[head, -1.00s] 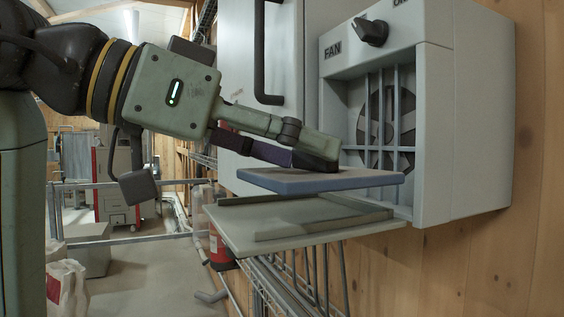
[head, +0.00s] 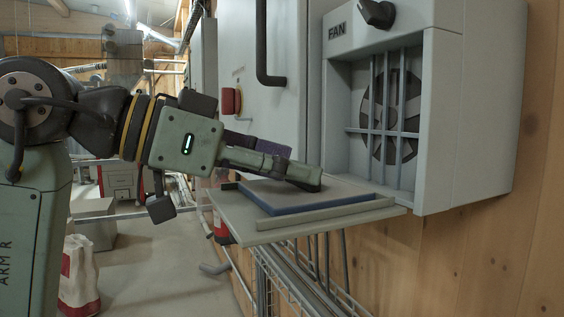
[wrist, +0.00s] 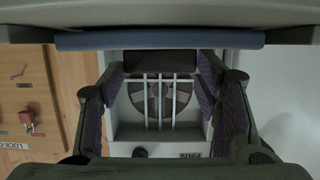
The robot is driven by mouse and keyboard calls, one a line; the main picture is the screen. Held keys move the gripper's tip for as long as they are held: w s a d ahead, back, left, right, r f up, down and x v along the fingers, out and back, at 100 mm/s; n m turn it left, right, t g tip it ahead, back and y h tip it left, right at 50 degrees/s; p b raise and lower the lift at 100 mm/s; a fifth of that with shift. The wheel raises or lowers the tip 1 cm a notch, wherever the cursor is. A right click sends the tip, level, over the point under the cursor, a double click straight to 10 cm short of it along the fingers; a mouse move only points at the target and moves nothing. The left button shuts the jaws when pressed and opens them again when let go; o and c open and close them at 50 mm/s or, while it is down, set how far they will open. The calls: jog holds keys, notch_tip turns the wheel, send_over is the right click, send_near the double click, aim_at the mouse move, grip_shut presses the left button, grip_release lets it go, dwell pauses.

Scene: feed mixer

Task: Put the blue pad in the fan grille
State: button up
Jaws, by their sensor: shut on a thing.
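The blue pad (head: 285,200) lies flat, low on a grey fold-down flap (head: 232,220) with raised rails, in front of the fan grille (head: 395,95). The grille's barred opening is upright in a grey housing marked FAN. In the wrist view, which is upside down, the pad (wrist: 160,40) is a blue strip along the top, and the fan bars (wrist: 160,105) show between the fingers. Whether the pad fully touches the flap is hard to tell.
A grey cabinet with a black handle (head: 262,70) and a red switch (head: 231,101) stands left of the fan housing. A wire rack (head: 290,285) hangs under the flap. A red padlock (wrist: 32,128) shows on the wooden wall in the wrist view.

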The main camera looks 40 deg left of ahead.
jog(key=o, duration=1.1)
jog(key=shift+f, duration=0.1)
jog(key=shift+s+r, duration=0.1)
jog(key=shift+r, duration=0.15)
jog(key=b+v, duration=0.1)
jog(key=v, duration=1)
jog(key=shift+s+a+r, duration=0.1)
jog(key=shift+s+a, duration=0.15)
jog(key=shift+s, duration=0.05)
